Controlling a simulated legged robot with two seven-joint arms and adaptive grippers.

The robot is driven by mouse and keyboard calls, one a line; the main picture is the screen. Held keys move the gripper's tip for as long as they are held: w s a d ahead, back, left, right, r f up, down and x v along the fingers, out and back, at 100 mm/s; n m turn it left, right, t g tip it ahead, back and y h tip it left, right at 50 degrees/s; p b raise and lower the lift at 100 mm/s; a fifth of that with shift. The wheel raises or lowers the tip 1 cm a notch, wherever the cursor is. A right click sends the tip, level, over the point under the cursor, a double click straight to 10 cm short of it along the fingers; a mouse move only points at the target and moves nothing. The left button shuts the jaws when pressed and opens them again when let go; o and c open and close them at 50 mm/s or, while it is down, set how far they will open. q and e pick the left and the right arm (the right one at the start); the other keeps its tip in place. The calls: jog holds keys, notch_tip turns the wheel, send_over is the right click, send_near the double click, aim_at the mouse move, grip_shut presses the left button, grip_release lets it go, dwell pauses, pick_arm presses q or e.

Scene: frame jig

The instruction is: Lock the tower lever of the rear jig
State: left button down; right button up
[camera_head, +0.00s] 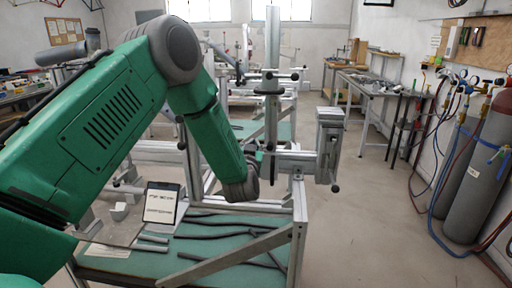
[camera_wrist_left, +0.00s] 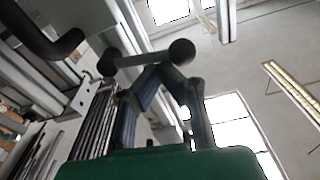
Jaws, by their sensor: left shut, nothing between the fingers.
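My left gripper (camera_wrist_left: 160,70) shows in the left wrist view with its dark fingers brought together and nothing between them. A lever bar (camera_wrist_left: 142,60) with black ball ends crosses right at the fingertips; I cannot tell whether they touch it. In the head view, a jig tower (camera_head: 272,40) rises as a grey post at upper centre. A lever bar with dark knobs (camera_head: 294,76) crosses it. My left arm's green wrist ends just below and left of the tower, and its fingers are hard to separate from the dark parts there. My right gripper is not in view.
A green-topped bench (camera_head: 140,262) holds dark tubes and a small sign (camera_head: 161,204). A grey clamp block (camera_head: 330,150) sticks out right of the tower. Gas cylinders (camera_head: 475,180) with hoses stand at the right wall. The floor (camera_head: 365,230) between is clear.

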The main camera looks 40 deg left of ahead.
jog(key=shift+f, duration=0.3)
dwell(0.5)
